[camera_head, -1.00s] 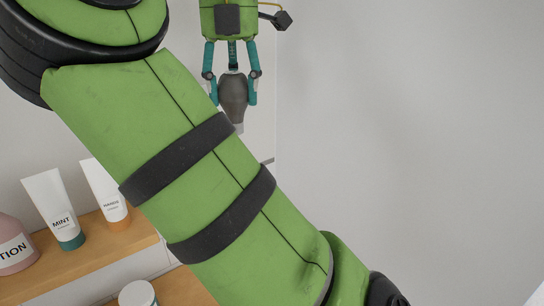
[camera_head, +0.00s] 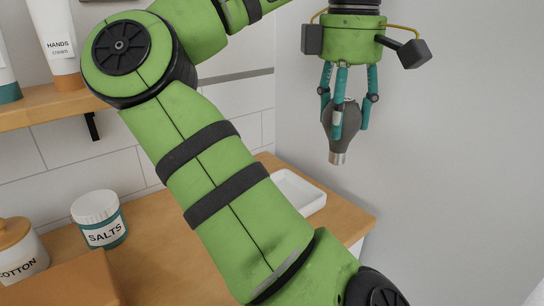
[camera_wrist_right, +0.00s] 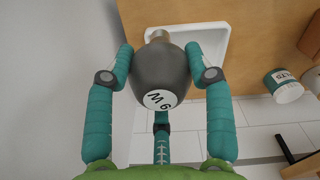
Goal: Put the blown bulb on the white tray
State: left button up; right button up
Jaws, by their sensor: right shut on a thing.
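My right gripper (camera_head: 343,98) points down and is shut on the blown bulb (camera_head: 340,143), a dark grey bulb with a metal screw base at its lower end. The bulb hangs in the air, higher than the counter. In the right wrist view, the bulb (camera_wrist_right: 160,72) sits between the teal fingers of my gripper (camera_wrist_right: 160,75) and shows a white label. The white tray (camera_head: 298,192) lies on the wooden counter, left of and below the bulb in the head view, partly hidden by my arm. It also shows behind the bulb in the right wrist view (camera_wrist_right: 217,47). My left gripper is out of view.
On the wooden counter (camera_head: 150,235) stand a salts jar (camera_head: 100,218) and a cotton jar (camera_head: 20,250). A shelf (camera_head: 35,112) above holds tubes, including a hands cream tube (camera_head: 58,45). A plain wall (camera_head: 460,160) is at the right.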

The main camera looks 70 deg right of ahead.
jog(key=shift+s+a+f, duration=0.15)
jog(key=shift+s+f, duration=0.05)
jog(key=shift+f, duration=0.35)
jog(key=shift+w+f+m, duration=0.15)
jog(key=shift+m, duration=0.15)
jog(key=w+f, duration=0.3)
jog(key=w+f+b, duration=0.1)
jog(key=w+f, duration=0.6)
jog(key=w, duration=0.1)
jog(key=shift+w+d+f+b, duration=0.1)
jog(key=shift+d+f+b, duration=0.15)
jog(key=shift+b, duration=0.15)
jog(key=shift+f, duration=0.25)
jog(key=o, duration=1.1)
jog(key=shift+o, duration=1)
pick_arm(q)
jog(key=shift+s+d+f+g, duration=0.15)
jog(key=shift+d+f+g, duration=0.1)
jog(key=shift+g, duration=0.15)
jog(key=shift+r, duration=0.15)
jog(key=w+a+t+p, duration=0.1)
jog(key=p, duration=0.2)
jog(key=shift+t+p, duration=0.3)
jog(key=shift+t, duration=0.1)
pick_arm(e)
notch_tip(320, 180, up, 12)
jog(key=shift+r, duration=0.25)
